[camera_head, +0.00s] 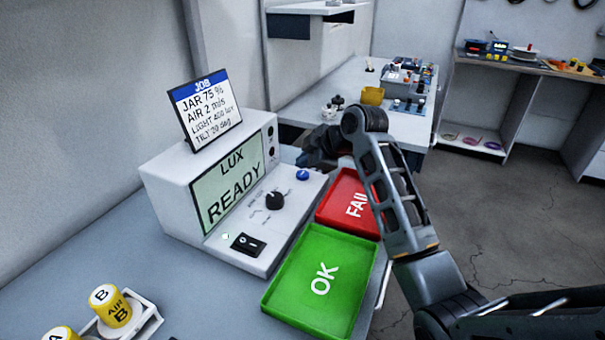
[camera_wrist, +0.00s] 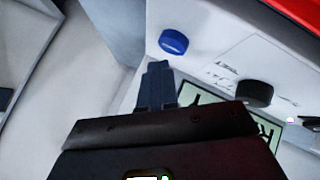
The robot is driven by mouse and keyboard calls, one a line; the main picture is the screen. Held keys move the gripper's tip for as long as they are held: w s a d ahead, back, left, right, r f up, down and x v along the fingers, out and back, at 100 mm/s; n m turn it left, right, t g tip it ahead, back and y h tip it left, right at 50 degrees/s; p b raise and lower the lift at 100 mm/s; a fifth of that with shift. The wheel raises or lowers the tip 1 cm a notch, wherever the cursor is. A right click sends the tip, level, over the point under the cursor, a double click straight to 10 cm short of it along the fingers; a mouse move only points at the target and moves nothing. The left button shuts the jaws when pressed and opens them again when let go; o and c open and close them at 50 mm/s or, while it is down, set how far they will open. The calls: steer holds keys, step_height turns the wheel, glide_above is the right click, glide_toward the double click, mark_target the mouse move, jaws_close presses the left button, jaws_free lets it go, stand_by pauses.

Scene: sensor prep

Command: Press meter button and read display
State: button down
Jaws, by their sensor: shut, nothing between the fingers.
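The white meter (camera_head: 172,190) stands on the table, its display (camera_head: 228,184) reading "LUX READY". A blue button (camera_head: 302,175) is on its sloped front panel, with a black knob (camera_head: 274,200) and a black rocker switch (camera_head: 248,244) on the same panel. My gripper (camera_head: 312,155) is at the far right end of the meter, behind the blue button. In the wrist view my gripper (camera_wrist: 157,72) is shut and empty, its tips beside the blue button (camera_wrist: 173,42) and apart from it in the picture. The black knob (camera_wrist: 254,93) is to the right there.
A job card (camera_head: 205,108) stands on the meter. A green OK tray (camera_head: 275,296) and a red FAIL tray (camera_head: 330,213) lie in front. Yellow cylinders (camera_head: 118,313) are in a white holder (camera_head: 148,318) at lower left. A second bench (camera_head: 355,80) is behind.

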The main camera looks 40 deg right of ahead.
mark_target(305, 176)
steer(key=shift+f, duration=0.2)
steer(key=shift+f, duration=0.25)
steer(key=shift+f+b, duration=0.4)
steer(key=shift+f, duration=0.1)
stand_by(1.0)
steer(key=shift+r, duration=0.2)
steer(key=shift+r+p, duration=0.75)
step_height(305, 176, up, 5)
steer(key=p, duration=0.4)
stand_by(0.8)
